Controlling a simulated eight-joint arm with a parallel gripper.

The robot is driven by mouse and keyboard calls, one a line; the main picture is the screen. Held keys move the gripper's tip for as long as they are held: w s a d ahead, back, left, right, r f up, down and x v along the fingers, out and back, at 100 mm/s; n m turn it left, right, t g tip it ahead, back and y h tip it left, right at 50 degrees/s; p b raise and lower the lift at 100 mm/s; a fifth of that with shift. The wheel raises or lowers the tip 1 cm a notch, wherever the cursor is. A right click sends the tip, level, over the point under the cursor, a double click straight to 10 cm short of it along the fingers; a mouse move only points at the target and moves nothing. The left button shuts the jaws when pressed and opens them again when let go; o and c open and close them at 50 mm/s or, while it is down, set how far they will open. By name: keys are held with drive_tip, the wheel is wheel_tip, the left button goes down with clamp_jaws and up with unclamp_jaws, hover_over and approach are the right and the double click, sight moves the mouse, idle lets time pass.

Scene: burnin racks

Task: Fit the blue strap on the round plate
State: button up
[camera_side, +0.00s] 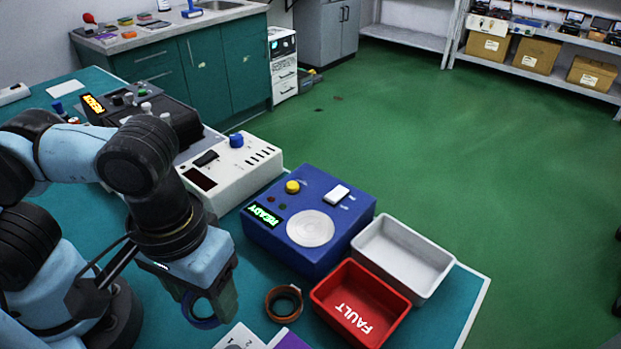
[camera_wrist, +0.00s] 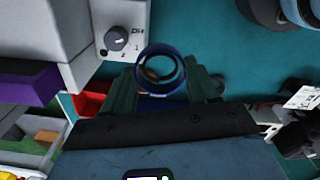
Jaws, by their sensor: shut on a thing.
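The blue strap (camera_wrist: 141,67) is a ring held between the green fingers of my gripper (camera_wrist: 163,86) in the wrist view. In the side view the strap (camera_side: 199,322) hangs low at my gripper (camera_side: 212,305), partly hidden by a finger. My gripper is shut on it. The round plate (camera_side: 310,228) is a pale disc on top of a blue box (camera_side: 335,258) with a lit READY display. My gripper is left of and nearer the camera than the plate, well apart from it. The plate's top is bare.
A brown-orange ring (camera_side: 270,305) lies on the teal table between my gripper and a red FAULT tray (camera_side: 325,309). A white tray (camera_side: 375,257) stands behind the red one. A white instrument (camera_side: 232,178) stands left of the blue box. A purple block (camera_wrist: 28,84) shows in the wrist view.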

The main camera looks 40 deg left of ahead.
drive_tip(key=w+d+r, duration=0.2)
drive_tip(key=w, duration=0.8)
hover_over(311, 228)
drive_tip(key=shift+s+f+m+g, duration=0.25)
drive_tip(key=shift+f+m+g, duration=0.05)
drive_tip(key=shift+w+f, duration=0.25)
drive_tip(key=shift+w, duration=0.05)
drive_tip(key=shift+f, duration=1.7)
drive_tip(key=shift+f, duration=0.55)
drive_tip(key=o, duration=1.1)
drive_tip(key=shift+r, duration=2.55)
